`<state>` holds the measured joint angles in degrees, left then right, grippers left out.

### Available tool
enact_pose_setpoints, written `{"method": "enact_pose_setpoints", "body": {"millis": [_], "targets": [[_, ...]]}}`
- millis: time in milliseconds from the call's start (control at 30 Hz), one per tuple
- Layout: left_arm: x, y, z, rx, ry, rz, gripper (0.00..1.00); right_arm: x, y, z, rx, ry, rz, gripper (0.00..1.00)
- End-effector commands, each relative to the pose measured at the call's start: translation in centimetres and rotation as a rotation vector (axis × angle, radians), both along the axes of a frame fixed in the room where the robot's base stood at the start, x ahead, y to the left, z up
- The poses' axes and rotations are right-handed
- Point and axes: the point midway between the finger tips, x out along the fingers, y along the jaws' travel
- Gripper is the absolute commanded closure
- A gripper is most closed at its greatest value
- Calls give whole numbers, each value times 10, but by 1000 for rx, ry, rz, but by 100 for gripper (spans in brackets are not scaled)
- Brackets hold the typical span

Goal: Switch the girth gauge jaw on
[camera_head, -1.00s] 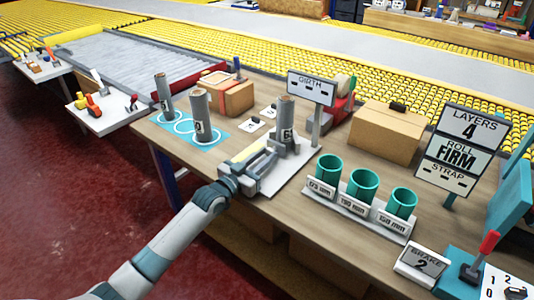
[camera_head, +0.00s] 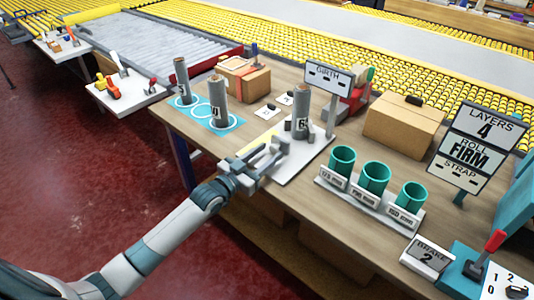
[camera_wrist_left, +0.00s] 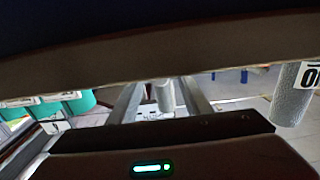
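The girth gauge is a pale plate (camera_head: 300,166) on the bench in the head view, with a yellow strip along its left side. A grey roll (camera_head: 303,112) marked with a number starting with 6 stands upright on it. Small grey parts beside the roll's foot may be the jaw; I cannot tell its setting. The GIRTH sign (camera_head: 329,77) behind shows only dashes. My left gripper (camera_head: 268,158) is over the plate's near left part, its fingers apart and empty, short of the roll. In the left wrist view the two fingers are apart, with a grey post (camera_wrist_left: 163,95) beyond.
Two more grey rolls (camera_head: 218,104) stand on a blue mat at left. Three teal cups (camera_head: 376,178) in a labelled rack stand to the right. A cardboard box (camera_head: 401,125) is behind them, and a brake lever (camera_head: 485,254) stands at the near right.

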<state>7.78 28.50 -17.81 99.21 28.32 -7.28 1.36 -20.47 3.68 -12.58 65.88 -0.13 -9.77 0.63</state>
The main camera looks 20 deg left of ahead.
Motion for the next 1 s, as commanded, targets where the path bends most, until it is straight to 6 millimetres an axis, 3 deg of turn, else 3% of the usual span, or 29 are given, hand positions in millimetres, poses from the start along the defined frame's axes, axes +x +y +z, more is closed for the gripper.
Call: {"method": "enact_pose_setpoints", "body": {"millis": [267, 467, 1000], "targets": [[-2, 1, 1, -1, -2, 0, 56, -1, -1, -1, 0, 2, 0, 69], [-15, 6, 0, 0, -1, 1, 56, -1, -1, -3, -3, 10, 0, 69], [-97, 35, -1, 0, 1, 1, 56, -5, -9, -11, -20, 69, -9, 69]]}}
